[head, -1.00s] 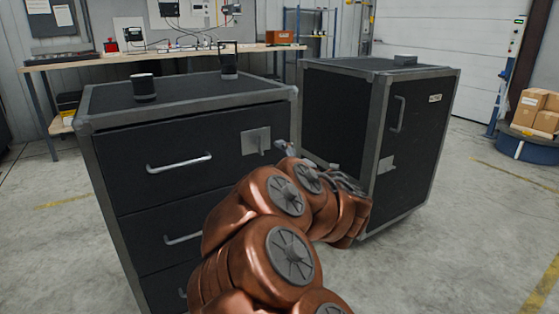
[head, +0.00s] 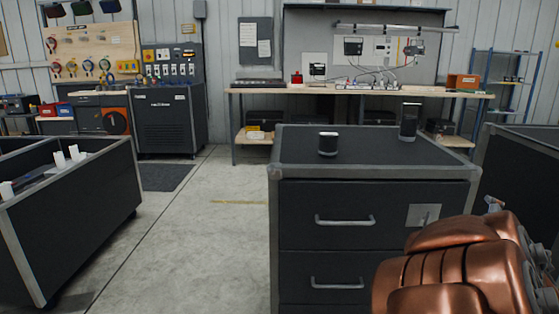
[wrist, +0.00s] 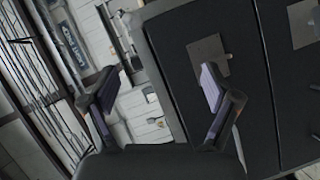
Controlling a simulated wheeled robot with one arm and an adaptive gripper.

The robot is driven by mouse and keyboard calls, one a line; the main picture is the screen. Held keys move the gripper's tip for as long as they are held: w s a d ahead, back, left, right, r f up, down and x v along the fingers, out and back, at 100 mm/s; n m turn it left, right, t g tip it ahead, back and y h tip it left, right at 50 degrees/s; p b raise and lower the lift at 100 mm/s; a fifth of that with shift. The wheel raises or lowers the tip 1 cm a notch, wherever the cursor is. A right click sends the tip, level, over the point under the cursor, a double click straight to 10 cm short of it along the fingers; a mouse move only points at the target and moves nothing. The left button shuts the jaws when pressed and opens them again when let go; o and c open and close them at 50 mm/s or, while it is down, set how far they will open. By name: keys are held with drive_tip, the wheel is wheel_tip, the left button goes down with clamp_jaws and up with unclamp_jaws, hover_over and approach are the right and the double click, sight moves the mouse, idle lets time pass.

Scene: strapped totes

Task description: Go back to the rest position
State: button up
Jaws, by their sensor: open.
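In the wrist view my gripper (wrist: 160,105) is open, its two dark fingers with purple inner pads set wide apart. I see nothing held between them. Beyond the right finger is a dark cabinet front (wrist: 245,90) with a grey metal plate (wrist: 209,56). In the head view my copper-coloured arm fills the lower right, in front of the right side of a black drawer cabinet (head: 374,165). Only a small grey tip of what may be my gripper shows there, near the cabinet's latch plate.
A black cup (head: 328,145) and a taller dark container (head: 409,122) stand on the cabinet. A second dark cabinet (head: 519,165) is at the right edge. An open black case (head: 75,225) stands at the left. Clear floor (head: 215,235) lies between. A workbench (head: 360,92) runs along the back wall.

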drive_tip(key=s+a+r+m+g+y+p, duration=0.2)
drive_tip(key=s+a+g+p, duration=0.3)
drive_tip(key=s+a+p, duration=0.3)
drive_tip(key=s+a+r+m+g+y+p, duration=0.3)
drive_tip(key=s+a+r+g+p, duration=0.2)
drive_tip(key=s+a+p, duration=0.4)
drive_tip(key=s+a+r+m+g+y+p, duration=0.3)
drive_tip(key=s+a+g+p, duration=0.2)
drive_tip(key=s+a, duration=0.8)
drive_tip(key=s+p, duration=0.2)
drive_tip(key=p, duration=0.1)
drive_tip(key=shift+s+r+g, duration=0.15)
drive_tip(key=shift+s+g, duration=0.2)
drive_tip(key=shift+g, duration=0.05)
drive_tip(key=shift+c, duration=0.2)
